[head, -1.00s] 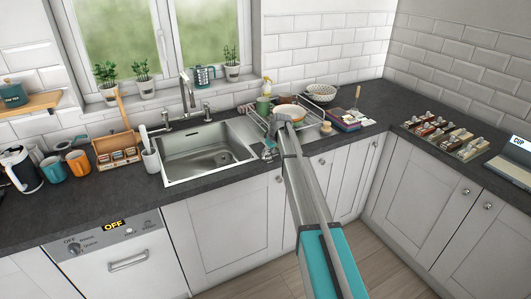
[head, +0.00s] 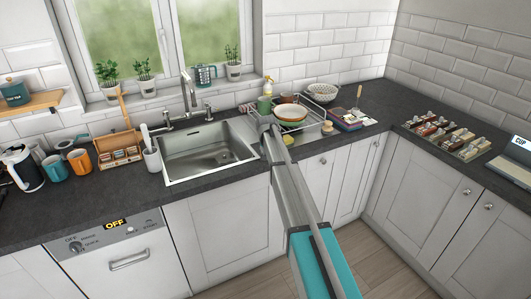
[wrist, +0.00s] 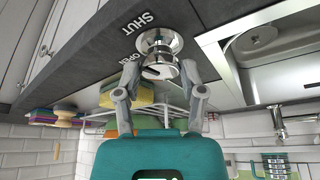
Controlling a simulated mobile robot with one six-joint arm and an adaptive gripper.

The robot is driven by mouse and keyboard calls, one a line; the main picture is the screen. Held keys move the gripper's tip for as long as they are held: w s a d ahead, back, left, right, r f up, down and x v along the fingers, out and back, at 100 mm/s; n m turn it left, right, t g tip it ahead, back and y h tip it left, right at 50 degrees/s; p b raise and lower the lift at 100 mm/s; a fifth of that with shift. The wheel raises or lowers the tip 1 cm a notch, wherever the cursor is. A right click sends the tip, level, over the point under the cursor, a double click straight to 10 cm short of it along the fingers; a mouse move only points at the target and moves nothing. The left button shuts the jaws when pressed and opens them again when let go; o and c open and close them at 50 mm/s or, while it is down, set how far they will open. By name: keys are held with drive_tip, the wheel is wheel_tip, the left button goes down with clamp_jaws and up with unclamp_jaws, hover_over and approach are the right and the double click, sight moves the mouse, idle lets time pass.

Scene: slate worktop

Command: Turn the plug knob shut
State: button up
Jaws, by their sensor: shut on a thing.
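The plug knob (wrist: 160,42) is a shiny metal knob on the dark worktop beside the sink. The words SHUT and OPEN are printed on the worktop to its left in the wrist view. A dark mark on the knob's face points left, nearer to OPEN than to SHUT. My gripper (wrist: 160,72) has its fingers on either side of the knob and is shut on it. In the head view my gripper (head: 268,128) is at the sink's right end and hides the knob.
The steel sink (head: 168,178) is just left of my gripper. A wire dish rack (head: 318,122) with a bowl (head: 292,112) stands close to its right.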

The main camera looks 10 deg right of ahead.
drive_tip(key=shift+s+m+h, duration=0.15)
drive_tip(key=shift+m+h, duration=0.25)
drive_tip(key=shift+m, duration=0.8)
drive_tip(key=o, duration=1.1)
drive_tip(key=shift+r, duration=0.2)
drive_tip(key=shift+o, duration=0.2)
drive_tip(key=shift+f, duration=0.1)
